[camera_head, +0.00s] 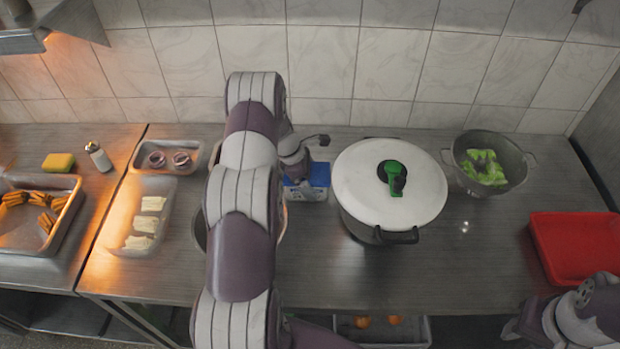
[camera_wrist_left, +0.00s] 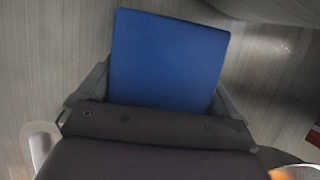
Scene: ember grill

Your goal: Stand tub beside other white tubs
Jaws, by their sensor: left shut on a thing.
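A white tub with a blue lid (camera_head: 319,175) is at the middle of the counter, just left of the big pot. My left gripper (camera_head: 303,180) is shut on it, reaching in from the left. In the left wrist view the blue lid (camera_wrist_left: 168,62) fills the space between the two fingers. The tub looks upright; I cannot tell whether its base touches the counter. My left arm hides part of the counter behind it. No other tub like this one shows. My right arm is at the lower right corner, with its fingertips out of view.
A large pot with a white lid (camera_head: 360,180) stands close right of the tub. A colander with greens (camera_head: 520,165) and a red tray (camera_head: 580,245) are farther right. Counter in front of the pot is bare.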

